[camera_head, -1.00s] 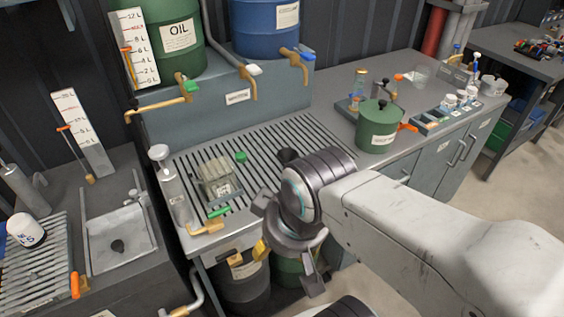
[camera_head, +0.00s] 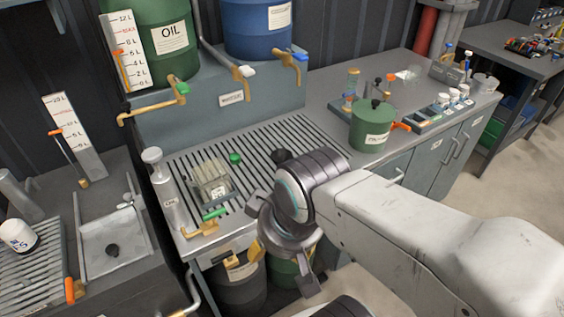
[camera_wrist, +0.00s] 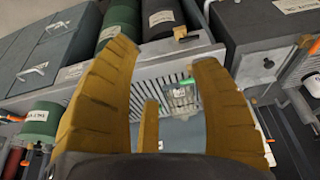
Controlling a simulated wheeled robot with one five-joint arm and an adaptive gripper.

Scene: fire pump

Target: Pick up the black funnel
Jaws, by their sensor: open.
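I cannot make out the funnel in the wrist view. My gripper (camera_head: 273,272) hangs at the front edge of the grated counter, pointing down, with its fingers spread. In the wrist view the yellow fingers of my gripper (camera_wrist: 163,56) are wide apart with nothing between them.
On the grate stand a clear container (camera_head: 213,182) and a grey pump bottle (camera_head: 167,190). A green can (camera_head: 371,126) stands to the right. Oil (camera_head: 160,40) and blue (camera_head: 258,28) drums with taps are behind. A sink (camera_head: 117,238) is at left.

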